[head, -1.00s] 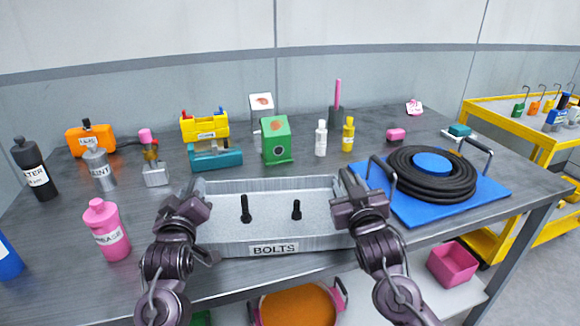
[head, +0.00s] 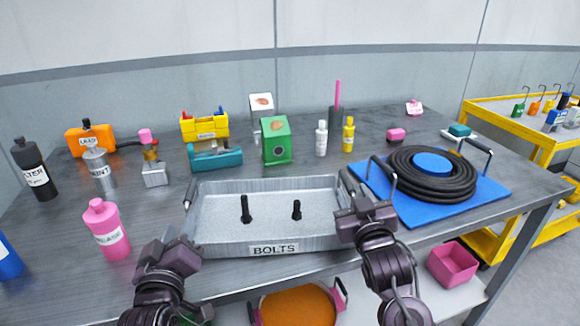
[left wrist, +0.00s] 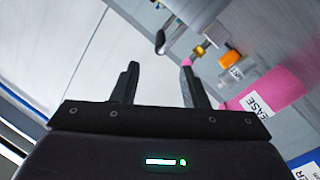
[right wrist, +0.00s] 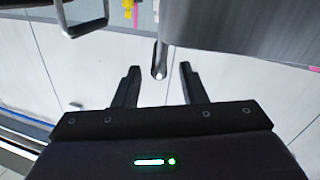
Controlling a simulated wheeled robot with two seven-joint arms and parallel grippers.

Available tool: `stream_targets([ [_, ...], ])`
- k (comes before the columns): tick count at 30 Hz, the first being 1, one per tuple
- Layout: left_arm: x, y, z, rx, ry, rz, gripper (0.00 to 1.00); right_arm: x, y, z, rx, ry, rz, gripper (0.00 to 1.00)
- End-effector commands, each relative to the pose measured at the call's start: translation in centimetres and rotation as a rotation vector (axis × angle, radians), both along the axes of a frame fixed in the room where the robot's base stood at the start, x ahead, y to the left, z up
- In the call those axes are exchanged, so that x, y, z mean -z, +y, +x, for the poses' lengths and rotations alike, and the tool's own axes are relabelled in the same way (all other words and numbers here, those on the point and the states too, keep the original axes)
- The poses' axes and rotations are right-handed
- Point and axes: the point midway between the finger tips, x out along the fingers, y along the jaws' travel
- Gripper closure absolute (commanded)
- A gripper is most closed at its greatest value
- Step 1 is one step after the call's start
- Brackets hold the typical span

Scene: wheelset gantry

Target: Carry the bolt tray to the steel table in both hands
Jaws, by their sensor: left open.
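The grey bolt tray (head: 330,240), labelled BOLTS, sits flat near the front edge of the grey steel table (head: 300,115). Two black bolts (head: 246,210) stand upright in it. Its left handle (head: 190,194) is bare in the head view. My left gripper (head: 178,250) is open and empty, in front of the tray's left front corner and apart from the handle. My right gripper (head: 362,212) is at the tray's right side. In the right wrist view its fingers (right wrist: 158,72) are spread, with a grey handle end (right wrist: 160,70) between or just beyond the tips.
A pink bottle (head: 106,230) stands left of the tray. A black hose coil (head: 435,188) lies on a blue mat (head: 480,200) close to the right. Bottles and boxes line the back. A pink bin (head: 453,264) and an orange-filled pot (head: 298,305) are below. A yellow cart (head: 500,110) stands right.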

Motion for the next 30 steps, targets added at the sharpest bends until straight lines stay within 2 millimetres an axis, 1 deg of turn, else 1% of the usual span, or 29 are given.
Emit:
stream_targets([
  [1, 0.0, 0.0, 0.0, 0.000, 0.000, 0.000, 0.60, 0.2, 0.0, -1.3, -0.002, 0.004, 0.000, 0.62],
  [6, 0.0, 0.0, 0.0, 0.000, 0.000, 0.000, 0.60, 0.2, -0.1, -4.9, -0.002, 0.004, 0.000, 0.62],
  [9, 0.0, 0.0, 0.0, 0.000, 0.000, 0.000, 0.60, 0.1, -0.2, -6.6, -0.002, 0.004, 0.000, 0.62],
  [12, 0.0, 0.0, 0.0, 0.000, 0.000, 0.000, 0.60, 0.1, -0.3, -7.6, -0.001, 0.002, 0.000, 0.62],
  [17, 0.0, 0.0, 0.0, 0.000, 0.000, 0.000, 0.60, 0.0, -0.3, -8.4, -0.001, 0.001, -0.001, 0.62],
  [30, 0.0, 0.0, 0.0, 0.000, 0.000, 0.000, 0.60, 0.0, -0.3, -8.4, -0.001, 0.001, 0.000, 0.62],
])
